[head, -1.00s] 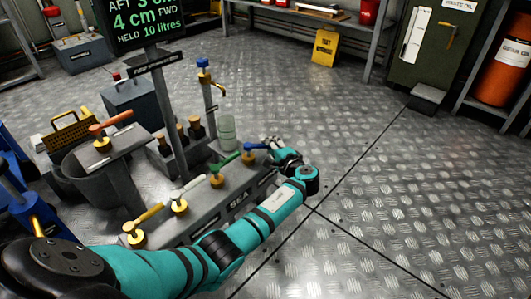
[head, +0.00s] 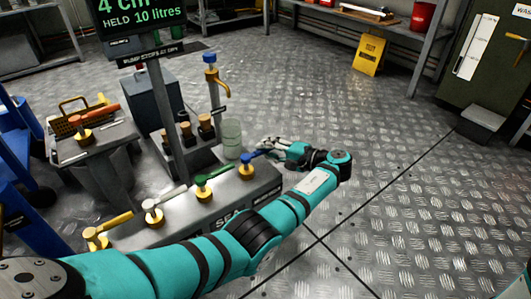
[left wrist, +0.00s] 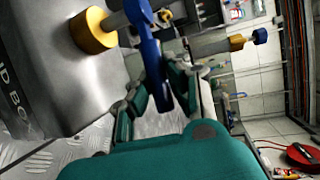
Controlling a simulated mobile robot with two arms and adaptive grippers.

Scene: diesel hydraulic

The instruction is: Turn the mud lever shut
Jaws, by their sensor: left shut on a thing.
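A row of levers on brass valve stems stands on a grey manifold (head: 262,192): a yellow lever (head: 115,223), a white lever (head: 170,195), a green lever (head: 215,173) and a blue lever (head: 254,154). No readable label shows which is the mud lever. My left gripper (head: 273,147) is at the far end of the row, at the blue lever's handle. In the left wrist view, the blue lever (left wrist: 150,48) runs between the fingers of my left gripper (left wrist: 163,92), which is shut on it. My right gripper is out of view.
An orange-red lever (head: 95,111) sits on a grey stand to the left. A glass jar (head: 232,138) and a brass tap (head: 220,88) stand just behind the manifold. A sign post rises behind it. The floor on the right is clear up to a yellow sign (head: 369,55).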

